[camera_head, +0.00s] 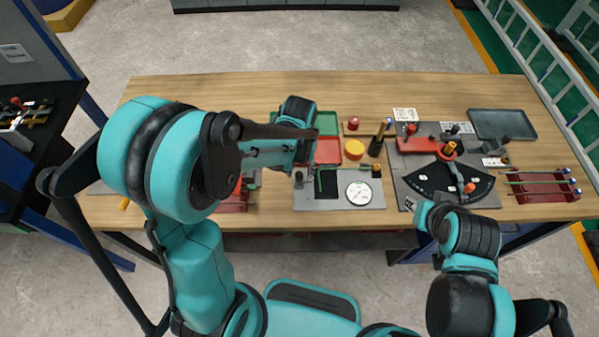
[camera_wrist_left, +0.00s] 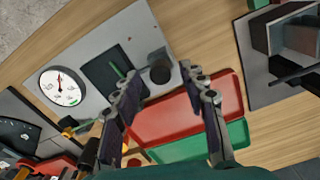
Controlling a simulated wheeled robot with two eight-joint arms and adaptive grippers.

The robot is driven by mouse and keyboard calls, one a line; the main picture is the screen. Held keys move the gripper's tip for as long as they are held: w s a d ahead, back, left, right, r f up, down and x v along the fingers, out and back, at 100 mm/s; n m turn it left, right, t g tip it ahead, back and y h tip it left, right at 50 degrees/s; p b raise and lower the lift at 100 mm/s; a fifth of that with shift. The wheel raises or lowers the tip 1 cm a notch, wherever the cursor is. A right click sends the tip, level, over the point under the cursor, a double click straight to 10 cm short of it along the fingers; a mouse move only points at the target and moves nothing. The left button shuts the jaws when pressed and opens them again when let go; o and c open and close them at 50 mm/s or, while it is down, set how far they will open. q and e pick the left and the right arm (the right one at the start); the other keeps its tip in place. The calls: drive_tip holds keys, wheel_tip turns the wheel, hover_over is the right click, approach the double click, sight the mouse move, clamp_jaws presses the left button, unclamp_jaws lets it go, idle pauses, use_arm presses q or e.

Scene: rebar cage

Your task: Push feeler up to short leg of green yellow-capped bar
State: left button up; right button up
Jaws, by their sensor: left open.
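A grey gauge plate (camera_head: 333,203) on the table carries a white dial (camera_head: 359,193) and a black square pad. In the left wrist view the dial (camera_wrist_left: 62,87) is at the left. A thin green bar (camera_wrist_left: 117,70) lies over the black pad (camera_wrist_left: 104,77), and a small yellow end (camera_wrist_left: 68,132) shows lower left; its short leg is not clear. A black round knob (camera_wrist_left: 160,72) on a grey block, possibly the feeler, shows between the fingertips of my left gripper (camera_wrist_left: 161,80). That gripper (camera_head: 302,166) is open above the plate's left end; contact is not clear. My right gripper's fingers are not discernible.
Red (camera_wrist_left: 180,113) and green (camera_wrist_left: 198,143) trays lie beside the plate. A yellow round piece (camera_head: 354,149) stands behind the dial. To the right are a dark fan-shaped plate (camera_head: 430,185), a rack of bars (camera_head: 542,186) and a grey tray (camera_head: 502,124).

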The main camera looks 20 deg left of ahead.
use_arm(q)
drive_tip(key=shift+f, duration=0.2)
clamp_jaws()
drive_tip(key=shift+w+d, duration=0.25)
drive_tip(key=shift+d, duration=0.8)
unclamp_jaws()
drive_tip(key=shift+a, duration=0.1)
drive_tip(key=shift+r, duration=0.1)
wheel_tip(320, 180, up, 12)
